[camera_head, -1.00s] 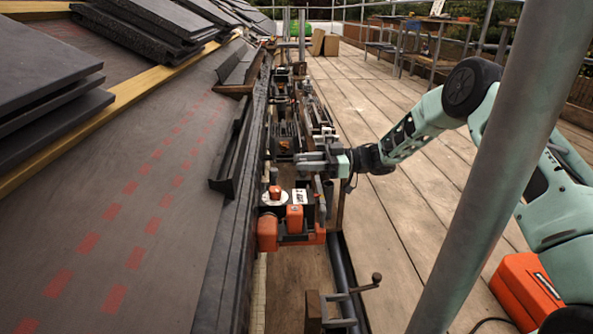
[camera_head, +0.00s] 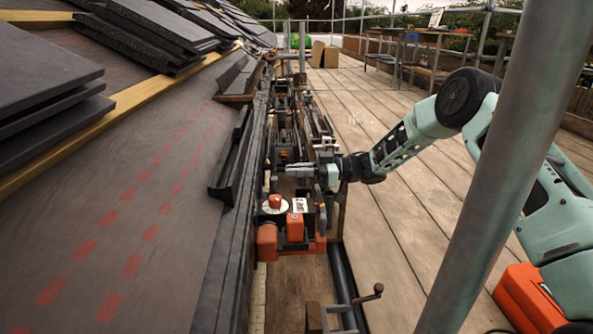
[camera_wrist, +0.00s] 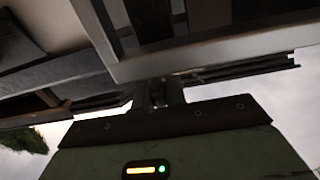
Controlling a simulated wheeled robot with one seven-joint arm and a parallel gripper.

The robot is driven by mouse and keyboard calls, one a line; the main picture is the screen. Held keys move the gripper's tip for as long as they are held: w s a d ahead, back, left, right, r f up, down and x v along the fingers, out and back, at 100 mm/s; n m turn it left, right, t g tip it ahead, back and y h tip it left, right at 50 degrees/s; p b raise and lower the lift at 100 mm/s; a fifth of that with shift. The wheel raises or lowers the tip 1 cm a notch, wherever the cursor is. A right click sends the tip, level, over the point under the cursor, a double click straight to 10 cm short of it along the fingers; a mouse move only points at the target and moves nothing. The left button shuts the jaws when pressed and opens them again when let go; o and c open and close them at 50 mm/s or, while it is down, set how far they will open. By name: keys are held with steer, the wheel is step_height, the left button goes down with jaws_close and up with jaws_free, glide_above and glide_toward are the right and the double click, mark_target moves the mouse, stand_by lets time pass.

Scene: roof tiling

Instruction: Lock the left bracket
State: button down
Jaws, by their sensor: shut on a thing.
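My gripper (camera_head: 299,169) reaches in from the right over the row of metal fittings along the roof edge. It is shut on a grey metal part, small and partly hidden in the head view. In the wrist view the fingers (camera_wrist: 160,95) point up towards a grey metal frame (camera_wrist: 205,55) that crosses close in front. I cannot tell from these views whether this is the left bracket or whether its lock is engaged. A bracket with a crank handle (camera_head: 368,296) stands near the bottom of the head view, apart from my gripper.
An orange and black device (camera_head: 293,228) sits just nearer than my gripper. A scaffold pole (camera_head: 520,150) stands in front of my arm. Slates (camera_head: 45,90) are stacked on the sloping roof at left. The plank deck (camera_head: 400,230) is mostly clear.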

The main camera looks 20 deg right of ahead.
steer(key=shift+r+p, duration=0.15)
steer(key=shift+p, duration=0.15)
steer(key=shift+w+d+f+m+p, duration=0.15)
steer(key=shift+w+f+m+p, duration=0.9)
steer(key=shift+m, duration=1.9)
steer(key=shift+w+d+f+m+p, duration=0.2)
steer(key=shift+f+m+p, duration=0.2)
steer(key=shift+m+p, duration=2)
steer(key=shift+w+d+f+m+p, duration=0.15)
steer(key=shift+w+f+m+p, duration=0.6)
steer(key=shift+m, duration=2.8)
steer(key=shift+s, duration=0.1)
steer(key=c, duration=1.4)
jaws_free()
steer(key=shift+c, duration=0.2)
steer(key=s+d+p, duration=0.3)
steer(key=d+p, duration=0.1)
steer(key=d, duration=1.3)
steer(key=shift+s, duration=0.2)
